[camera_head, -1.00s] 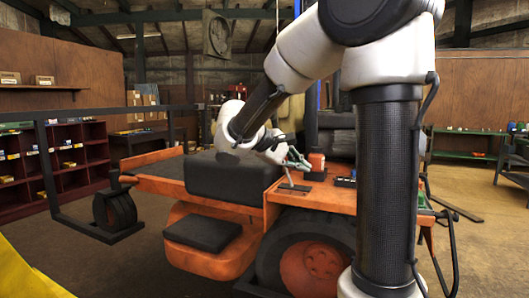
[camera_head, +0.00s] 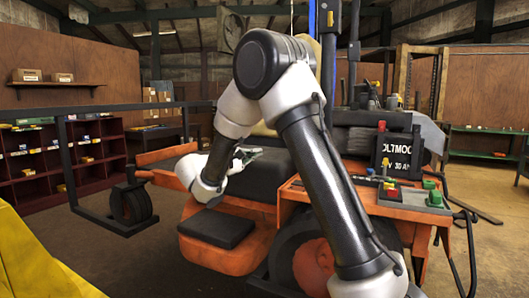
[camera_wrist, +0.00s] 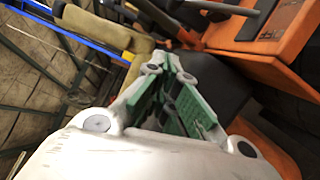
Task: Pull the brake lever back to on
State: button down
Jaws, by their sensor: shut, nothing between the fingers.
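My gripper (camera_head: 250,154) is above the seat, to the left of the orange side console (camera_head: 292,190), and looks shut and empty. In the wrist view its green-padded fingers (camera_wrist: 172,62) come together with nothing visible between them. I cannot pick out the brake lever for certain; my arm covers part of the console in the head view. A dark bar (camera_wrist: 268,17) lies by an orange panel (camera_wrist: 290,35) in the wrist view, apart from the fingers.
A yellow surface (camera_head: 30,260) fills the lower left corner. Open floor lies right.

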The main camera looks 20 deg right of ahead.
jog(key=d+r, duration=0.1)
jog(key=d, duration=0.9)
jog(key=shift+w+d, duration=0.2)
jog(key=shift+d, duration=0.1)
jog(key=shift+r, duration=0.15)
